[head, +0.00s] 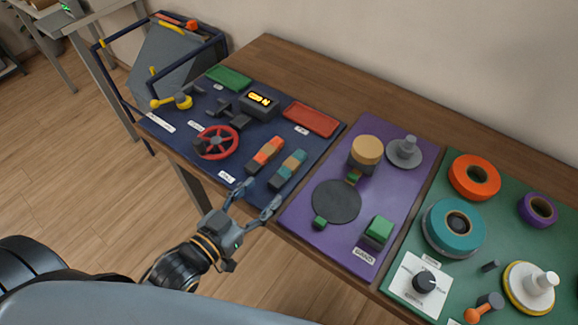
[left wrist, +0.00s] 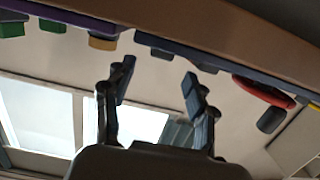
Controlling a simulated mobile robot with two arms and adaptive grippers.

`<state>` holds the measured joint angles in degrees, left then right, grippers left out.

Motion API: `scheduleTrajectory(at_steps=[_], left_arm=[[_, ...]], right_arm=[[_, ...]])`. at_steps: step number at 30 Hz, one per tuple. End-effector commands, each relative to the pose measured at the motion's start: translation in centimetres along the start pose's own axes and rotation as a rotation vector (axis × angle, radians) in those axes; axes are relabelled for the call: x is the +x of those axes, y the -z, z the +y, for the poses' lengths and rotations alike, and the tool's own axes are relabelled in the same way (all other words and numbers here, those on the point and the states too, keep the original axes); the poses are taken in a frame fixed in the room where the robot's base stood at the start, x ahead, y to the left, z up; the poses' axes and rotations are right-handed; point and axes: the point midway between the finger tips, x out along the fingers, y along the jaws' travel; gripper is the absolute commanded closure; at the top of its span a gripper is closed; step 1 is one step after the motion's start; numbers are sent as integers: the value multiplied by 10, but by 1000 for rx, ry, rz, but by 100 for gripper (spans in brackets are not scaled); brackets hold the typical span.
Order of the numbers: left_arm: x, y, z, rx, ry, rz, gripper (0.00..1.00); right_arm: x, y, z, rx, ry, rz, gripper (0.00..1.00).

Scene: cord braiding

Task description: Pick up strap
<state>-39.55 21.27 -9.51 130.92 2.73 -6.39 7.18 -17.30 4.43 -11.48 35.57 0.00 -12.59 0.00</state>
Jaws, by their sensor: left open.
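No thing is plainly a strap. Two short banded pieces lie side by side on the dark blue mat (head: 250,191): an orange and grey one (head: 265,155) and a teal and brown one (head: 288,169). Either may be the strap; I cannot tell. My left gripper (head: 262,194) is open and empty at the table's front edge, on the near side of these pieces and apart from them. In the left wrist view its two fingers (left wrist: 157,72) stand apart with nothing between them. My right gripper is not in view.
The blue mat also holds a red handwheel (head: 216,142), a display box (head: 259,103), a green tray (head: 229,77) and a red tray (head: 310,118). A purple mat (head: 333,242) and a green mat (head: 447,279) with tape rolls lie to the right. The wooden tabletop's back strip (head: 330,83) is clear.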

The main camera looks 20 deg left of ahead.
Motion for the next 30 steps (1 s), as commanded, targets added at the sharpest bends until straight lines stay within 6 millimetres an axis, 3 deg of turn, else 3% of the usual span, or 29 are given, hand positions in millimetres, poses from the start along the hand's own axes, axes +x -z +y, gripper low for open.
scheduleTrajectory(at_steps=[3, 13, 21, 30], left_arm=[[20, 2, 0, 0, 1, 4, 43], [44, 0, 0, 0, 1, 1, 43], [82, 1, 0, 0, 1, 1, 43], [91, 0, 0, 0, 0, -1, 43]], right_arm=[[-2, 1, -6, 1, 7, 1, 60], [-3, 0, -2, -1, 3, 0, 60], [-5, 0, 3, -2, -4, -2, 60], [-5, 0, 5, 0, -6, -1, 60]])
